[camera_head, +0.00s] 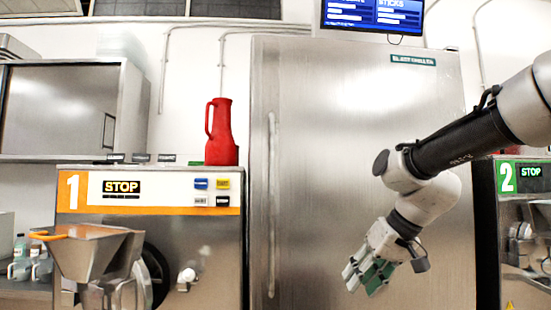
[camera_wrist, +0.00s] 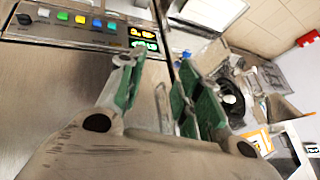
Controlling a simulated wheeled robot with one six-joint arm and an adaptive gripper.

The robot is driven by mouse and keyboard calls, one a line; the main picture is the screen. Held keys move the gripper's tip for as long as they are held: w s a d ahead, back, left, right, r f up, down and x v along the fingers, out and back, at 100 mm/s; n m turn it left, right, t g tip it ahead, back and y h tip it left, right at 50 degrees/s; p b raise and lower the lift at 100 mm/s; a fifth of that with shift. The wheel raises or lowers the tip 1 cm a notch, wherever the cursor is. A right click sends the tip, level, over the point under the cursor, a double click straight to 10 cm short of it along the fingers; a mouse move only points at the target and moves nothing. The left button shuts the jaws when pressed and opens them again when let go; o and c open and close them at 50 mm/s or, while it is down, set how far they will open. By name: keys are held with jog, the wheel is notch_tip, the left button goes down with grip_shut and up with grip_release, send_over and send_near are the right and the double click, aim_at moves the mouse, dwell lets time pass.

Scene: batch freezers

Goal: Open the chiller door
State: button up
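The chiller is the tall brushed-steel cabinet with a closed door (camera_head: 330,170) in the middle of the head view. Its long vertical handle (camera_head: 272,205) runs down the left edge of the door. My gripper (camera_head: 368,276) hangs in front of the right half of the door, apart from the handle and to its right, with its fingers pointing down and left. In the wrist view the green-padded fingers (camera_wrist: 158,95) stand apart with nothing between them.
Machine 1 (camera_head: 150,190) with an orange stripe stands left of the chiller, with a red jug (camera_head: 221,135) on top and a steel hopper (camera_head: 92,250) in front. Machine 2 (camera_head: 520,177) stands at the right. A screen (camera_head: 372,15) hangs above.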

jog(key=w+a+r+n+t+y, duration=0.2)
jog(key=w+a+r+t+y, duration=0.2)
jog(key=w+a+r, duration=0.85)
jog(key=n+t+y, duration=0.2)
jog(key=n+t, duration=0.1)
jog(key=t, duration=0.2)
send_near(273, 156)
jog(key=x, duration=0.3)
jog(key=shift+n, duration=0.3)
jog(key=x, duration=0.7)
jog(key=shift+w+a, duration=0.2)
jog(key=shift+w, duration=0.15)
grip_shut()
